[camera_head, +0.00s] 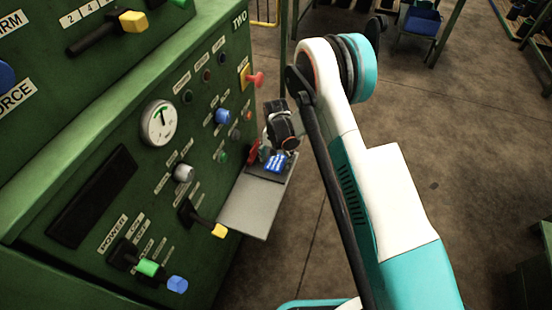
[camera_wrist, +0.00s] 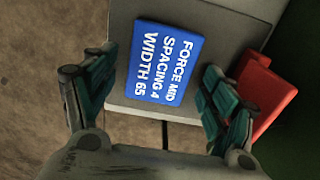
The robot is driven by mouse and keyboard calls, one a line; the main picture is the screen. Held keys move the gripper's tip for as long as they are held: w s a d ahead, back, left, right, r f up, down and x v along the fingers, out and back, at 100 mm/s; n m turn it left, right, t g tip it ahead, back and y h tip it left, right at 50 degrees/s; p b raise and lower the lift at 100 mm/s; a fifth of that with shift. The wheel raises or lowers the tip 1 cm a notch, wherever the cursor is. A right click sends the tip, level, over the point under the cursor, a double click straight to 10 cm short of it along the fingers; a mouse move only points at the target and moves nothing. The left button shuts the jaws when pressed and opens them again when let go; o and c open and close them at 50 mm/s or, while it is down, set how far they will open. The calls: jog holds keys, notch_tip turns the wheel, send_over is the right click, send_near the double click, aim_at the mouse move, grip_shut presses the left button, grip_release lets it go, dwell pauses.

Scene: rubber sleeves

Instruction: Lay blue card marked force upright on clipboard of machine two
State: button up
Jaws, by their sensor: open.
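The blue card (camera_head: 275,163) is at the far end of the grey clipboard (camera_head: 252,205), which juts out from the green machine marked TWO (camera_head: 240,19). In the wrist view the card (camera_wrist: 165,70) reads FORCE MID, SPACING 4, WIDTH 65, its lines running down the picture, slightly slanted. The clipboard (camera_wrist: 196,13) shows behind it. My gripper (camera_wrist: 160,64) is open, one finger on each side of the card. In the head view my gripper (camera_head: 270,146) is just above the card. Whether the fingers touch it cannot be told.
A red piece (camera_head: 253,151) stands beside the card near the machine; the wrist view also shows this red piece (camera_wrist: 272,95) close by the right finger. A red push knob (camera_head: 256,79) and a yellow-tipped lever (camera_head: 218,230) stick out from the panel. The clipboard's near part is bare.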

notch_tip(320, 180, up, 12)
jog(key=p, duration=0.4)
notch_tip(320, 180, up, 15)
jog(key=t, duration=0.1)
send_over(276, 161)
jog(key=s+d, duration=0.2)
jog(key=d, duration=0.3)
jog(key=s+d+r+n+t, duration=0.1)
jog(key=s+d+r, duration=0.2)
jog(key=r, duration=0.3)
jog(key=s+d+r+n+t, duration=0.1)
jog(key=s+d+r, duration=0.25)
jog(key=r, duration=0.35)
jog(key=s+d+r+n+t, duration=0.1)
jog(key=s+d+r+t, duration=0.1)
jog(key=s, duration=0.9)
jog(key=s+d+r+n+t, duration=0.1)
jog(key=s+d+r, duration=0.3)
jog(key=s, duration=0.7)
jog(key=shift+s+d+r+t, duration=0.25)
jog(key=shift+d+t, duration=0.35)
jog(key=shift+d, duration=0.4)
